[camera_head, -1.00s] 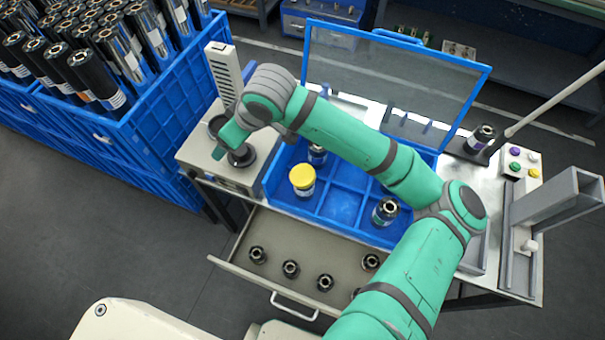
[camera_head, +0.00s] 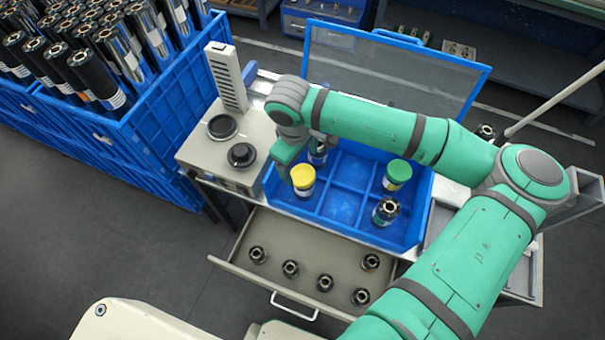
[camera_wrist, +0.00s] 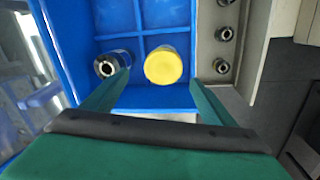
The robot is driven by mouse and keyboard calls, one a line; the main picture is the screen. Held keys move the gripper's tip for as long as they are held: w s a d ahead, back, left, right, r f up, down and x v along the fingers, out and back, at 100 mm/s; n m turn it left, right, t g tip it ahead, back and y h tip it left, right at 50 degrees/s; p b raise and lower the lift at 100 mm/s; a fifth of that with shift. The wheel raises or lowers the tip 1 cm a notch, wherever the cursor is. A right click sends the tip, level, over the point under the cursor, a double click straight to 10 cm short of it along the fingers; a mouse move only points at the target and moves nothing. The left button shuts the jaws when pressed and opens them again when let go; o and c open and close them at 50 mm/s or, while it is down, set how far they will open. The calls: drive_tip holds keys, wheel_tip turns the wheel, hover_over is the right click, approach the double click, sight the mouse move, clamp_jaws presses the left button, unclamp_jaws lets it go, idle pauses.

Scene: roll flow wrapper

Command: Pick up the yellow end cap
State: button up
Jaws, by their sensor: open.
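The yellow end cap (camera_head: 302,175) sits on top of an upright cylinder in a left compartment of the blue divided tray (camera_head: 338,208). In the wrist view the yellow cap (camera_wrist: 163,65) lies ahead of and between the two green fingers. My gripper (camera_wrist: 160,95) is open and empty. In the head view my gripper (camera_head: 284,165) hangs above the tray's left part, just left of and behind the yellow cap. The fingertips are partly hidden there, so their height above the cap is unclear.
A cylinder with a bare metal end (camera_wrist: 112,64) stands close beside the left finger. A green-capped cylinder (camera_head: 397,175) and an uncapped one (camera_head: 385,212) stand at the tray's right. An open drawer (camera_head: 290,245) holds several black rings. A raised clear lid (camera_head: 390,75) stands behind.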

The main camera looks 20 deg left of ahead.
sight(301, 174)
drive_tip(key=shift+d+f, duration=0.1)
drive_tip(key=shift+f, duration=2.6)
drive_tip(key=c, duration=1.2)
